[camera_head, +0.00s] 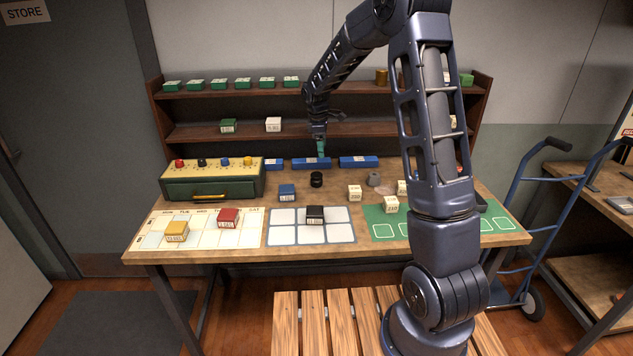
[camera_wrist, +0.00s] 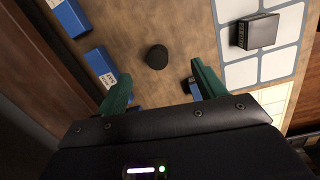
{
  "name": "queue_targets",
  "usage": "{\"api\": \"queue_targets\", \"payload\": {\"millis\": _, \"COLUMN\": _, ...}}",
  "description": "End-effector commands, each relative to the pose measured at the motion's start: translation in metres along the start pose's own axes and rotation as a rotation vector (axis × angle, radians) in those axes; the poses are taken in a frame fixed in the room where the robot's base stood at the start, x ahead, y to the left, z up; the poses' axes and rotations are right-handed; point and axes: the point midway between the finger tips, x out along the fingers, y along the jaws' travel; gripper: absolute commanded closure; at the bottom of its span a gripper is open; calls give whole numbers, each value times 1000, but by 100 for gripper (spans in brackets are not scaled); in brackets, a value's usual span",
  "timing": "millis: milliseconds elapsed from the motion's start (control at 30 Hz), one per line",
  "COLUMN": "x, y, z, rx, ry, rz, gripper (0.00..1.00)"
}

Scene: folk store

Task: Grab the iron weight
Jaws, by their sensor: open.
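A short black cylinder (camera_head: 316,180), which looks like the iron weight, stands on the wooden table behind the white-squared mat. It also shows in the wrist view as a dark round top (camera_wrist: 157,57). My gripper (camera_head: 321,152) is above the back of the table, near the blue boxes, with its green fingers pointing down. In the wrist view my gripper (camera_wrist: 162,88) is open and empty. The black cylinder lies beyond the fingertips, roughly centred between them, and nothing touches it.
Long blue boxes (camera_head: 312,163) line the back. A black box (camera_head: 315,215) sits on the squared mat (camera_head: 283,235). A green-and-cream case (camera_head: 212,186) stands left. Shelves (camera_head: 190,133) rise behind.

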Motion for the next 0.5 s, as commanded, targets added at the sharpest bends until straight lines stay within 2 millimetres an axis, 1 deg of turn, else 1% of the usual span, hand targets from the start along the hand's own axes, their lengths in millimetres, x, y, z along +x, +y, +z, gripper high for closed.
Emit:
{"api": "queue_targets", "payload": {"millis": 33, "x": 13, "y": 5, "z": -10, "rx": -34, "ry": -6, "rz": -10, "gripper": 31}}
{"api": "queue_targets", "payload": {"millis": 100, "x": 26, "y": 10, "z": -20, "rx": -75, "ry": -11, "rz": -18, "gripper": 31}}
{"api": "queue_targets", "payload": {"millis": 200, "x": 40, "y": 16, "z": -32, "rx": -120, "ry": -16, "rz": -26, "gripper": 31}}
{"api": "queue_targets", "payload": {"millis": 333, "x": 49, "y": 18, "z": -39, "rx": -149, "ry": -18, "rz": -31, "gripper": 31}}
{"api": "queue_targets", "payload": {"millis": 500, "x": 60, "y": 19, "z": -40, "rx": -154, "ry": -19, "rz": -33, "gripper": 31}}
